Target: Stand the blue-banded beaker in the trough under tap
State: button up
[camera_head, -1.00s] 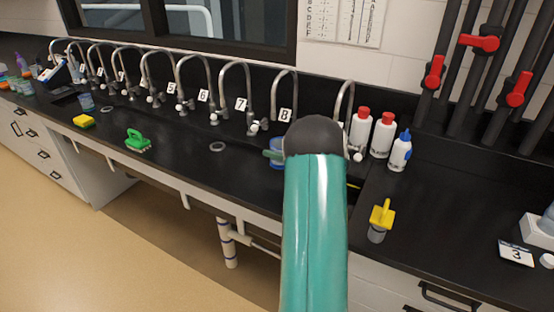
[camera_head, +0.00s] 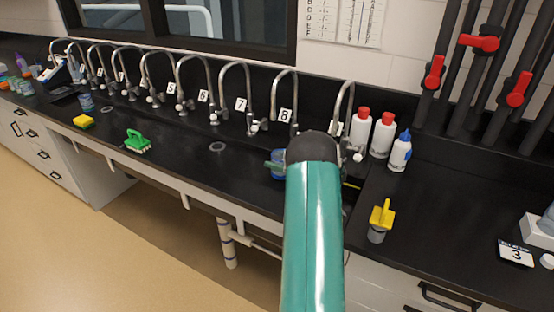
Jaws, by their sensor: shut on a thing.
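A blue beaker (camera_head: 279,159) shows beside the dark rounded end of my arm, in front of tap 8 (camera_head: 285,88). My arm hides its right side, and I cannot make out its band clearly. My gripper (camera_head: 268,164) is mostly hidden behind my arm; a small greenish part shows at the beaker's left side. It is shut on the beaker. Whether the beaker touches the trough floor is hidden.
A yellow sponge (camera_head: 84,121), a green brush (camera_head: 137,141) and another bluish cup (camera_head: 87,102) are at the left. White bottles with red caps (camera_head: 361,128) and a blue-capped bottle (camera_head: 400,153) stand right of my arm. A yellow-handled object (camera_head: 381,218) is nearer. A drain (camera_head: 217,147) lies left.

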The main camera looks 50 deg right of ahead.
jog(key=shift+f, duration=0.35)
jog(key=o, duration=1)
jog(key=shift+c, duration=0.2)
jog(key=shift+r, duration=0.3)
jog(key=v, duration=1.2)
jog(key=shift+r, duration=0.3)
